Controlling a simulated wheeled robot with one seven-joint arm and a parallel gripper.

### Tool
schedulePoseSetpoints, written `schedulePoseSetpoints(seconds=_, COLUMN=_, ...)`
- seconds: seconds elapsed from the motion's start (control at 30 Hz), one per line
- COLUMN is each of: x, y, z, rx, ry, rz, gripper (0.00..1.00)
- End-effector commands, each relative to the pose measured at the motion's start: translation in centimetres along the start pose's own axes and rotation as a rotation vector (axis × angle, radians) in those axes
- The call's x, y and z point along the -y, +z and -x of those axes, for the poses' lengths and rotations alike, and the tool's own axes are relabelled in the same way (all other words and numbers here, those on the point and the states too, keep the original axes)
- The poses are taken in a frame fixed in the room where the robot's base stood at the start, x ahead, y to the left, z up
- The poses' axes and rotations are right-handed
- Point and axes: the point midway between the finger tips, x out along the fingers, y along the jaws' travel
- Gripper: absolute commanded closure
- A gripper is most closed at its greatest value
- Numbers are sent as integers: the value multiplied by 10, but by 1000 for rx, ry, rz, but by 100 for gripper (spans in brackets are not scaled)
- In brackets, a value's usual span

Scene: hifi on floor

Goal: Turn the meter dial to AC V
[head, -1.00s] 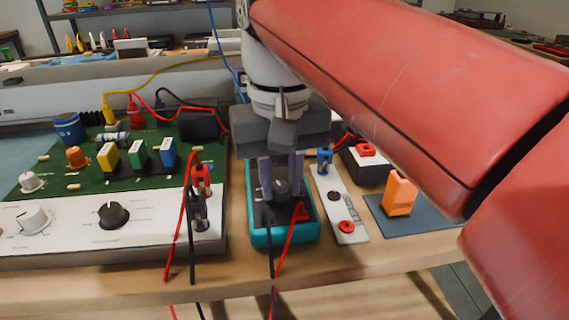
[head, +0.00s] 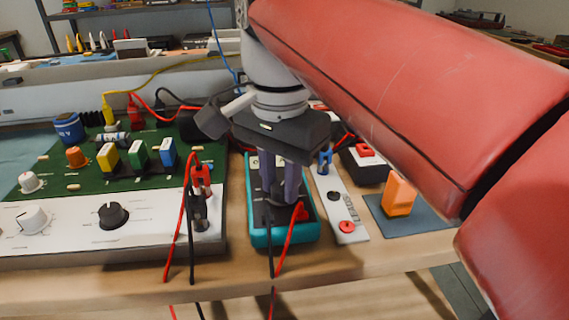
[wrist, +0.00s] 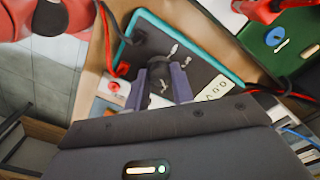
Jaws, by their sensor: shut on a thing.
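The teal-cased meter (head: 256,236) lies on the bench in the middle of the head view, and its dark face (wrist: 155,35) shows in the wrist view. My gripper (head: 279,198) points down over the meter. In the wrist view, its two purple-grey fingers (wrist: 160,82) are shut on the dark round dial (wrist: 157,84), one on each side. The fingers hide much of the dial, so I cannot read which mark it points to. A red lead (head: 291,232) and a black lead (head: 268,235) are plugged into the meter's near end.
A green circuit board with a white panel (head: 150,237) stands close on the left. A white strip (head: 345,215) with sockets lies just right of the meter. An orange block (head: 399,197) sits on a blue mat (head: 428,222). Leads hang over the bench's front edge.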

Motion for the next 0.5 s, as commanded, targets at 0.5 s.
schedulePoseSetpoints(seconds=0.5, x=0, y=0, z=-1, rx=1, ry=2, rz=-198, gripper=99)
